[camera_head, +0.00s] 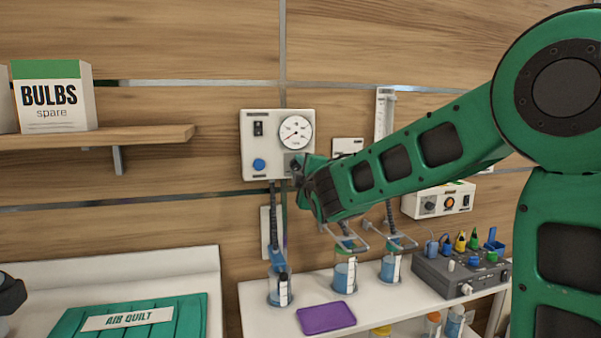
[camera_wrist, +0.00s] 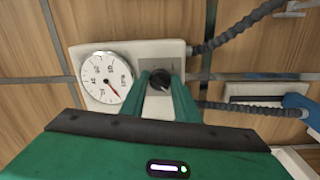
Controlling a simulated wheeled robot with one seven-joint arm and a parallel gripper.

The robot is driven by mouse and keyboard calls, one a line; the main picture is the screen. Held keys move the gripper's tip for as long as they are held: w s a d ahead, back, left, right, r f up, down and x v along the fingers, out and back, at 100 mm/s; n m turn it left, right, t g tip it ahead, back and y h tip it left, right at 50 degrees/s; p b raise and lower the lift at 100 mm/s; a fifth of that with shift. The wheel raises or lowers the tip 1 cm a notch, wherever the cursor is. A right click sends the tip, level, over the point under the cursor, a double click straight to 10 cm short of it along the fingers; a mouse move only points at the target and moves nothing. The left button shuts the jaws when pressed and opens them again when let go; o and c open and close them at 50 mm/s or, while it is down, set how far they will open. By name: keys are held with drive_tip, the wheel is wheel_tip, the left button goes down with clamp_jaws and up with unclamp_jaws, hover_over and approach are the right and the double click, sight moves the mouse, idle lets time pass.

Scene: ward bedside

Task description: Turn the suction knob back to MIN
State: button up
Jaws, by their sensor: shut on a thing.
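The suction unit (camera_head: 255,138) is a white box on the wall with a round dial gauge (camera_head: 296,132), a blue button and a dark switch. Its black suction knob (camera_wrist: 160,80) shows in the wrist view between my two green fingers. My gripper (camera_head: 297,174) reaches the lower right of the box from the right and is shut on the knob. In the head view my gripper hides most of the knob. The gauge also shows in the wrist view (camera_wrist: 106,77), with a red needle. The MIN mark cannot be read in either view.
A corrugated hose (camera_head: 275,215) hangs below the unit to a jar (camera_head: 280,287) on the white counter. More jars, a purple pad (camera_head: 326,317) and a grey device (camera_head: 460,270) stand right. A shelf with a BULBS box (camera_head: 55,97) is at left.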

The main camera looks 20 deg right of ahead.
drive_tip(key=shift+a+f, duration=0.3)
drive_tip(key=o, duration=1)
drive_tip(key=shift+d+r, duration=0.1)
drive_tip(key=s, duration=1)
drive_tip(key=shift+s+f, duration=0.3)
drive_tip(key=shift+f, duration=0.1)
